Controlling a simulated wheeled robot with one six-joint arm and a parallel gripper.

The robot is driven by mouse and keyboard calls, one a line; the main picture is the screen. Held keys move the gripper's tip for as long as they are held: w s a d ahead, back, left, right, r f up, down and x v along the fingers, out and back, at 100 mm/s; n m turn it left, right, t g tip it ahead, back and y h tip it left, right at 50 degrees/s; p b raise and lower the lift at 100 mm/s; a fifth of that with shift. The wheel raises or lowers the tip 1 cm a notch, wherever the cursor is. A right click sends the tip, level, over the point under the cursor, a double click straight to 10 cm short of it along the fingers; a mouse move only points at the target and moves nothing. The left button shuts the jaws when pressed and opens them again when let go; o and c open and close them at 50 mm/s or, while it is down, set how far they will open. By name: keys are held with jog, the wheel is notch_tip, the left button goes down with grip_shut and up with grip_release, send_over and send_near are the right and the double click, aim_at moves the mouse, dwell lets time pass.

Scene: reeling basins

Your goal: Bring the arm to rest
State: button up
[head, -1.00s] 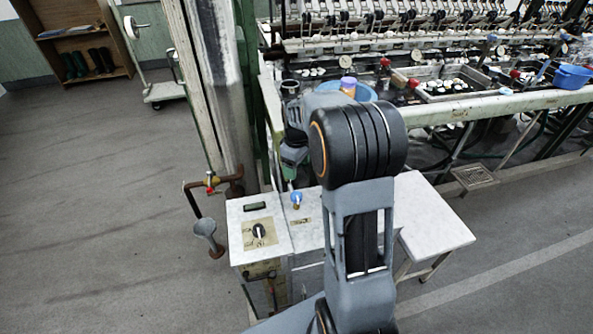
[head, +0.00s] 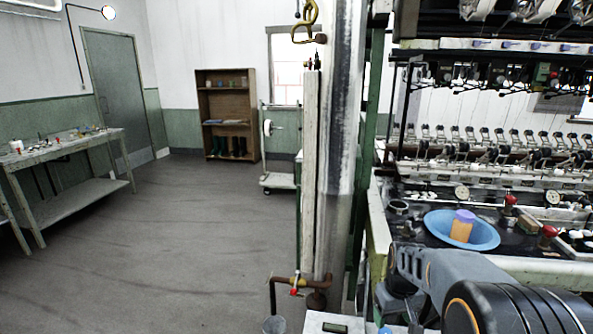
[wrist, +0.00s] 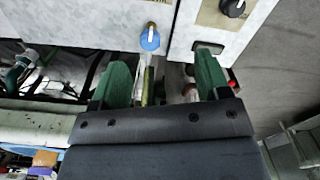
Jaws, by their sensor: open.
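My gripper (wrist: 162,85) shows in the wrist view with its two green fingers apart and nothing between them. Beyond the fingers are the pale control boxes. In the head view my arm is folded at the lower right, in front of the reeling machine, and its links hide the gripper's fingertips.
A control box (wrist: 225,22) with a black knob and a blue valve knob (wrist: 150,38) lie close ahead of the fingers. A metal column (head: 342,150) and rusty pipe (head: 285,281) stand left of my arm. Open floor (head: 190,230) stretches left toward a workbench (head: 70,145) and shelf (head: 228,110).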

jog(key=s+a+r+t+p, duration=0.1)
jog(key=s+a+r+p, duration=0.1)
jog(key=r, duration=0.4)
jog(key=s+a+r+m+t+p, duration=0.1)
jog(key=s+a+r+p, duration=0.2)
jog(key=s+r, duration=0.3)
jog(key=s+a+r+t+p, duration=0.1)
jog(key=s+a+r+p, duration=0.2)
jog(key=s+r+p, duration=0.2)
jog(key=shift+s+r+t, duration=0.15)
jog(key=shift+r+t, duration=0.25)
jog(key=shift+r, duration=0.1)
jog(key=shift+c, duration=0.4)
